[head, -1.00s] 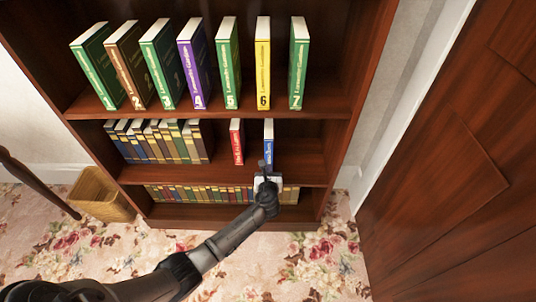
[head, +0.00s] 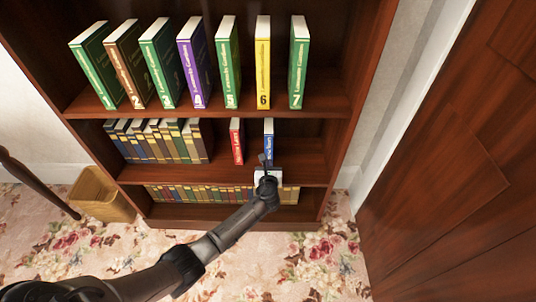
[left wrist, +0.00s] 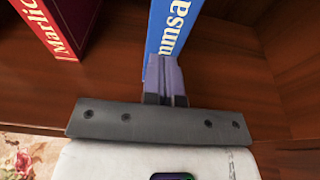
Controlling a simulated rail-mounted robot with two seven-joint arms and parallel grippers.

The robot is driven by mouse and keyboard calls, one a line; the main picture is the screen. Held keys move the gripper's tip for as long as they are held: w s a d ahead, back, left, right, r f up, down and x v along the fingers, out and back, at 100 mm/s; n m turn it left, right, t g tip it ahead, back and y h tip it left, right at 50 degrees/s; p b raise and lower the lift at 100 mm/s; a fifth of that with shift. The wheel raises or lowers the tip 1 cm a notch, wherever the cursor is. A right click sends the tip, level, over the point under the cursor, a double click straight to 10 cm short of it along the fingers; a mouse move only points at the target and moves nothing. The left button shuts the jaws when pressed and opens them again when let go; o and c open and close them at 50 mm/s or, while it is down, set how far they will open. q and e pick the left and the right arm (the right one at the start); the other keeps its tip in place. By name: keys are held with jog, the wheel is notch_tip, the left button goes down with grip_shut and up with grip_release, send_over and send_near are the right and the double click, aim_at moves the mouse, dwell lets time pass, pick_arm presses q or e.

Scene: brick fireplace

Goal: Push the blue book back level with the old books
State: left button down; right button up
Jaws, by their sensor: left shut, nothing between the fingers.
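The blue book (head: 268,141) stands upright on the middle shelf, right of the red book (head: 237,141). In the left wrist view the blue book (left wrist: 172,32) shows white lettering on its spine, directly beyond my fingers. My left gripper (head: 264,160) is shut and empty in front of the lower part of that spine; its fingertips also show in the left wrist view (left wrist: 163,62). I cannot tell whether they touch the spine. The old books (head: 158,141) stand in a row at the left of the same shelf. My right gripper is not in view.
The red book (left wrist: 60,25) is left of my fingers with a gap between. Numbered books (head: 197,65) stand on the shelf above, and small books (head: 200,194) on the shelf below. A wicker basket (head: 100,195) is at the left. The shelf right of the blue book is bare.

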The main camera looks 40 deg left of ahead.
pick_arm(q)
jog(key=shift+x, duration=0.8)
jog(key=shift+w+a+r, duration=0.1)
jog(key=shift+a+r, duration=0.05)
jog(key=shift+r, duration=0.05)
jog(key=shift+s+d+r+p, duration=0.15)
jog(key=shift+s+d+p, duration=0.2)
jog(key=shift+p, duration=0.05)
jog(key=shift+f+p+v, duration=0.25)
jog(key=shift+p+v, duration=0.4)
jog(key=shift+v, duration=0.4)
jog(key=shift+f+p+v, duration=0.2)
jog(key=shift+p+v, duration=0.35)
jog(key=shift+v, duration=0.25)
jog(key=shift+f+p+v, duration=0.15)
jog(key=shift+p+v, duration=0.35)
jog(key=shift+v, duration=0.25)
jog(key=s+d+p, duration=0.2)
jog(key=s, duration=0.1)
jog(key=shift+d+f, duration=0.1)
jog(key=shift+d, duration=0.2)
